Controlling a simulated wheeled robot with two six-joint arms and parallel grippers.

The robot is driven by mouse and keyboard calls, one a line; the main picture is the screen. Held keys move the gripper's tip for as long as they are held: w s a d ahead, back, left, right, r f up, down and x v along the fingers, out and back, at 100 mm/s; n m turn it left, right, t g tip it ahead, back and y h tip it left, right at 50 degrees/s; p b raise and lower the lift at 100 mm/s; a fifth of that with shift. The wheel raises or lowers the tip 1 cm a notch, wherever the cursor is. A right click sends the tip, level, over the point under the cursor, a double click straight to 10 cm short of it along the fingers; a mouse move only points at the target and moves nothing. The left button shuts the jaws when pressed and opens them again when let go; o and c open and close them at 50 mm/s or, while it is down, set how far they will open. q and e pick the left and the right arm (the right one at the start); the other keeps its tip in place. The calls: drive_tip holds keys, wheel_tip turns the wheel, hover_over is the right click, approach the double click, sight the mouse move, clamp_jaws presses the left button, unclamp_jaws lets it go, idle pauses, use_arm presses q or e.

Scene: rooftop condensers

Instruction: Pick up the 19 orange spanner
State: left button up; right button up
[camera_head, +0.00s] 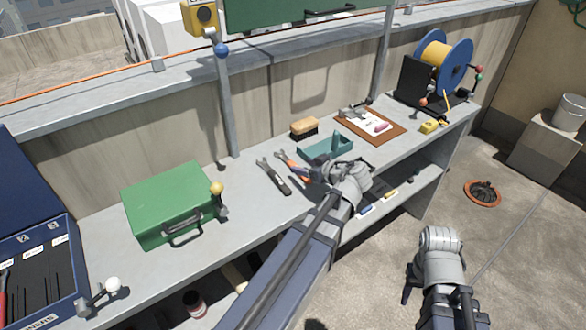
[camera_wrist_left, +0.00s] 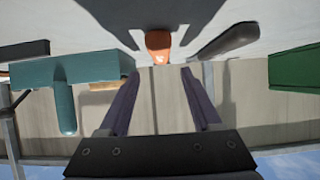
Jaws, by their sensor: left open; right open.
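The orange spanner (camera_head: 297,170) lies on the grey workbench, its metal jaw toward the wall and its orange handle toward my left gripper (camera_head: 318,173). My left gripper is open at the handle's near end and hides part of it. In the left wrist view, the orange handle end (camera_wrist_left: 158,43) shows beyond the gap between the open fingers (camera_wrist_left: 160,75), apart from them. The size marking cannot be read. A black-handled tool (camera_head: 273,176) lies to its left. My right gripper (camera_head: 410,287) is open and empty, away from the bench over the floor.
A teal tray (camera_head: 325,148) stands close behind my left gripper, with a brush (camera_head: 304,128) beyond. A green case (camera_head: 168,203) stands to the left. A clipboard (camera_head: 390,131) and cable reel (camera_head: 440,62) are farther right. The bench front is fairly clear between case and gripper.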

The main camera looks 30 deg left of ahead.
sight(293, 164)
use_arm(q)
drive_tip(key=b+x, duration=0.2)
drive_tip(key=x, duration=0.3)
drive_tip(key=shift+f+b, duration=0.15)
drive_tip(key=shift+b, duration=0.2)
drive_tip(key=shift+c, duration=0.3)
clamp_jaws()
